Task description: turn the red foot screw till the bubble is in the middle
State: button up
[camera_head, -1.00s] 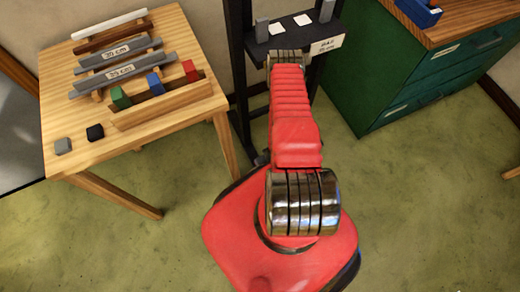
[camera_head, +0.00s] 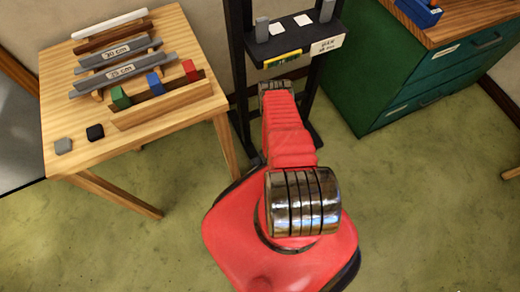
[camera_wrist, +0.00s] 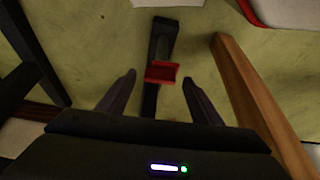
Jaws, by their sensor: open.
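In the wrist view, a red piece (camera_wrist: 162,72), which looks like the foot screw, sits on a long black bar (camera_wrist: 160,40), likely a foot of the dark stand (camera_head: 240,60). My gripper (camera_wrist: 160,77) is open, its two dark fingers apart, with the red piece in the gap between the tips as seen from the wrist. I cannot tell how near it is, and no touch shows. In the head view my red arm hides the gripper and the red piece. A yellow strip (camera_head: 283,59) shows on the front of the stand's dark shelf; no bubble can be made out.
A green cabinet (camera_head: 390,90) stands at right. A wooden bar (camera_wrist: 250,90) runs close right of my gripper.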

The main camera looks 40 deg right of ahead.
jog(key=shift+w+f, duration=0.25)
jog(key=shift+f, duration=0.3)
jog(key=c, duration=1.1)
